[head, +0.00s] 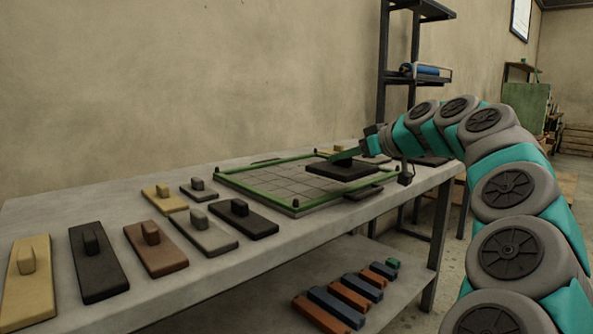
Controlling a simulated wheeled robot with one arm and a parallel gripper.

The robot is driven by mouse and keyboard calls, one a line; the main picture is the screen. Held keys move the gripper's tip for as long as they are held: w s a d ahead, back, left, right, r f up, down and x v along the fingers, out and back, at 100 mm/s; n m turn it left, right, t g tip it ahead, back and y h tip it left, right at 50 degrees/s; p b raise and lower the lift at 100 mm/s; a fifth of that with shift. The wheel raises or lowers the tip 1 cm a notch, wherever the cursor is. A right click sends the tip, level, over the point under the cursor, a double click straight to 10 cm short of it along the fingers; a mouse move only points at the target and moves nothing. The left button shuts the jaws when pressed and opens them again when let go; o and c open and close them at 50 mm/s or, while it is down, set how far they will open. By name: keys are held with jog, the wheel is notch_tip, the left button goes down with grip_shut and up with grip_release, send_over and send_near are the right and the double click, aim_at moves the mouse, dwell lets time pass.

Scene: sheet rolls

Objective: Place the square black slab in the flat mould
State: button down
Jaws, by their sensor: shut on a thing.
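The flat mould (262,190) lies on the table with a green frame and a grey gridded bed. My gripper (345,158) reaches in from the right and is shut on the knob of a black slab (342,171), which looks roughly square. The slab is level over the right part of the mould and hides some grid and frame there. I cannot tell whether it touches the bed. The knob is mostly hidden by the gripper.
Several knobbed slabs stand left of the mould: yellow (28,285), black (99,270), brown (157,256), grey (206,236) and black (244,221). A dark slab (364,193) lies by the mould's near right edge. Coloured bars (335,305) lie on the lower shelf.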

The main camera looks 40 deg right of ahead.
jog(key=w, duration=0.5)
jog(key=w+f+p, duration=0.1)
jog(key=w, duration=0.9)
jog(key=shift+a+f, duration=0.2)
jog(key=shift+a, duration=0.15)
jog(key=shift+f, duration=1.8)
jog(key=shift+f, duration=0.35)
jog(key=shift+f+b, duration=0.25)
jog(key=shift+b, duration=0.25)
